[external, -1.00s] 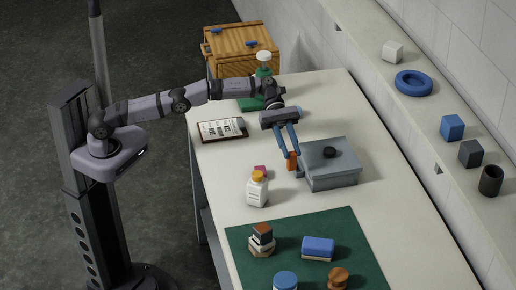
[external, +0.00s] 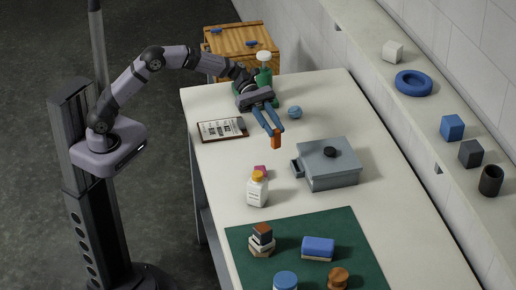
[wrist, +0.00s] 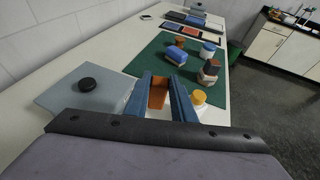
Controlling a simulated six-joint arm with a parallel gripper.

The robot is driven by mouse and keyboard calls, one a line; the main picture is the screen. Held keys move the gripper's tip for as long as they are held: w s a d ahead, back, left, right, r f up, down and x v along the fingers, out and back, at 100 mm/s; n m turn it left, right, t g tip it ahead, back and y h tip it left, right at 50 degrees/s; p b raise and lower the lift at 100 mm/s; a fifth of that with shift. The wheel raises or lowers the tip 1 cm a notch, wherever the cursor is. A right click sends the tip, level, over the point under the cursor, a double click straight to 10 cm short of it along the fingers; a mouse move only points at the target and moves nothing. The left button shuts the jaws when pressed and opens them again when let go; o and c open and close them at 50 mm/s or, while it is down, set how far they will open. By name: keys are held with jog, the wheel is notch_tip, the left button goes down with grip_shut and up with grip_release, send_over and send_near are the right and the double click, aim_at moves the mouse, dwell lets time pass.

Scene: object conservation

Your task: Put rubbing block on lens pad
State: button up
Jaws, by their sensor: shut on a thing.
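My gripper (external: 275,130) has blue fingers and is shut on an orange-brown block (external: 276,142), likely the rubbing block. It holds the block upright above the white table, left of and behind the grey box. In the wrist view the block (wrist: 157,94) sits between the two fingers. I cannot tell for sure which thing is the lens pad. Several flat dark, blue, red and white pieces (wrist: 192,20) lie at the far table end in the wrist view; the external view does not show them.
A grey box (external: 332,172) with a black knob stands near the block. The green mat (external: 350,228) holds several small objects. A blue ball (external: 295,112) and clipboard (external: 222,129) lie at the back.

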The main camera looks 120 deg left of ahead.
jog(key=n+y, duration=0.1)
send_over(257, 167)
jog(key=shift+a+f+p, duration=0.1)
jog(key=shift+f+p, duration=1.25)
jog(key=shift+f, duration=3.9)
jog(key=shift+f, duration=0.1)
jog(key=shift+f, duration=0.1)
jog(key=o, duration=1)
jog(key=b+v, duration=0.3)
jog(key=v, duration=0.9)
jog(key=shift+s+b, duration=0.1)
jog(key=shift+b, duration=0.25)
